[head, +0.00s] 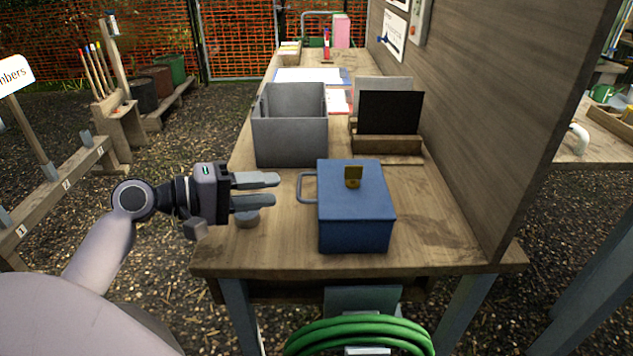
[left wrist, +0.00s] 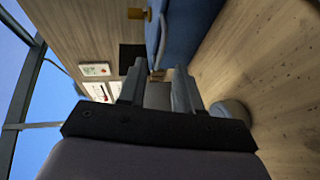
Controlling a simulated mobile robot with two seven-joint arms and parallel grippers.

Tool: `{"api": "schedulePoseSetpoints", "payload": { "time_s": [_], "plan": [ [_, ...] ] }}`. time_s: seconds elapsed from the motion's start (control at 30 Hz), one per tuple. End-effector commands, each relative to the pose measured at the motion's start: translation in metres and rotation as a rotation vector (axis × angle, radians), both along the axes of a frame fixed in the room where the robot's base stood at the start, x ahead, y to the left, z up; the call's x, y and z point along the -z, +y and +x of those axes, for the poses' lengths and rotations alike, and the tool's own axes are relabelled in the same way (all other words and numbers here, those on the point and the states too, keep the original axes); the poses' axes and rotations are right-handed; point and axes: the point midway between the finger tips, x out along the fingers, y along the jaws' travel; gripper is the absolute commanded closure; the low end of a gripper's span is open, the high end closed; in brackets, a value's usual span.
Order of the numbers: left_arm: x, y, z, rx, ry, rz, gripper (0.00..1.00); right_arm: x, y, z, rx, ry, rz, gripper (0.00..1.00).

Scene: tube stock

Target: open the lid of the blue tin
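The blue tin (head: 354,222) stands on the wooden table near its front edge, with its lid (head: 340,192) shut. The tin also shows at the top of the left wrist view (left wrist: 185,30). My left gripper (head: 277,190) is open and empty, left of the tin, with its fingers pointing towards the handle and apart from it. It also shows in the left wrist view (left wrist: 163,85). My right gripper is not in view.
A grey open box (head: 290,140) stands behind the tin, with a black panel in a wooden holder (head: 388,143) to its right. A wooden wall (head: 470,110) bounds the right side.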

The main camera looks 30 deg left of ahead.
Motion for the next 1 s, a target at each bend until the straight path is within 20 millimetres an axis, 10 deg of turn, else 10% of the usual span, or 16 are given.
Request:
{"api": "schedulePoseSetpoints", "payload": {
  "time_s": [0.97, 1.0],
  "plan": [
    [0.015, -0.041, 0.057, -0.001, 0.001, -0.001, 0.66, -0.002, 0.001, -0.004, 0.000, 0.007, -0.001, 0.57],
    [0.015, -0.041, 0.057, -0.001, 0.001, -0.001, 0.79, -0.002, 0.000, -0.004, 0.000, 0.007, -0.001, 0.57]
  ]
}}
